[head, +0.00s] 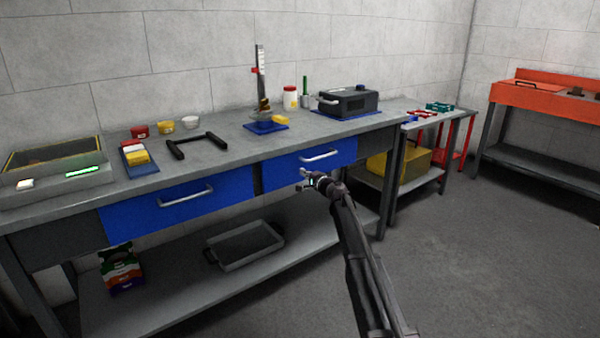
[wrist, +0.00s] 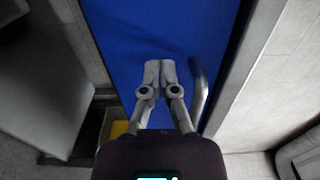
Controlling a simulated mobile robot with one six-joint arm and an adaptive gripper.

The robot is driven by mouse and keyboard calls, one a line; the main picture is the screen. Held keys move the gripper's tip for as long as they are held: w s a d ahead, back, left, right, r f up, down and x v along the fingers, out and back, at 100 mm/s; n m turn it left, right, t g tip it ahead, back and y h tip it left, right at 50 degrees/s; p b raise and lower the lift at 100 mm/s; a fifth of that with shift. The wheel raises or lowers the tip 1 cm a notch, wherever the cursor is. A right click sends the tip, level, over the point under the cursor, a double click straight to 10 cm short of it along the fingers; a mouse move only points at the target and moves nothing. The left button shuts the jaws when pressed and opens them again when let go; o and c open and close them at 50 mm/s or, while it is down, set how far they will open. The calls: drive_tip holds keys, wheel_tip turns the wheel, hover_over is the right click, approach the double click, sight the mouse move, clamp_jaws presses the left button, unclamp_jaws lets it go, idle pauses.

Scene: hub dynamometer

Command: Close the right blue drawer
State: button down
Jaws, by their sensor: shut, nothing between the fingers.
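The right blue drawer (head: 285,172) is in the front of the long grey workbench, with a silver bar handle (head: 320,155). Its front looks close to level with the bench front; I cannot tell whether a small gap is left. My gripper (head: 304,178) is shut and empty, in front of the drawer's lower part, below the handle. In the wrist view, the blue drawer front (wrist: 195,28) fills the upper middle. The shut fingertips of my gripper (wrist: 160,64) point at it beside the handle (wrist: 200,88). Whether they touch it cannot be told.
The left blue drawer (head: 180,204) sits flush-looking in the same bench. The benchtop holds a black frame (head: 197,146), a stand on a blue mat (head: 266,127) and a dark box device (head: 347,101). A tray (head: 245,246) lies on the lower shelf. Floor to the right is clear.

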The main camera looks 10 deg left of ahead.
drive_tip(key=v, duration=1.1)
drive_tip(key=shift+d, duration=0.1)
drive_tip(key=s+d+f+n+g+h, duration=0.1)
drive_tip(key=s+d+f+n+g, duration=0.2)
drive_tip(key=s, duration=0.5)
drive_tip(key=s+d+f+n+g+h, duration=0.1)
drive_tip(key=s+f+n+g+h, duration=0.1)
drive_tip(key=s+f, duration=0.45)
drive_tip(key=s+d+f+n+g+h, duration=0.1)
drive_tip(key=s+d+f+n+g, duration=0.15)
drive_tip(key=s, duration=0.65)
drive_tip(key=s+d+f+n+g+h+p, duration=0.1)
drive_tip(key=s+d+f+g+h, duration=0.25)
drive_tip(key=s+d, duration=0.55)
drive_tip(key=s+d+f+n+g+h+p, duration=0.15)
drive_tip(key=s+d+h, duration=0.4)
drive_tip(key=s, duration=0.75)
wheel_tip(320, 180, up, 37)
drive_tip(key=p, duration=3.6)
drive_tip(key=shift+w+m+g+y, duration=0.3)
drive_tip(key=shift+g+y, duration=0.05)
drive_tip(key=shift+y, duration=0.05)
drive_tip(key=shift+r, duration=0.1)
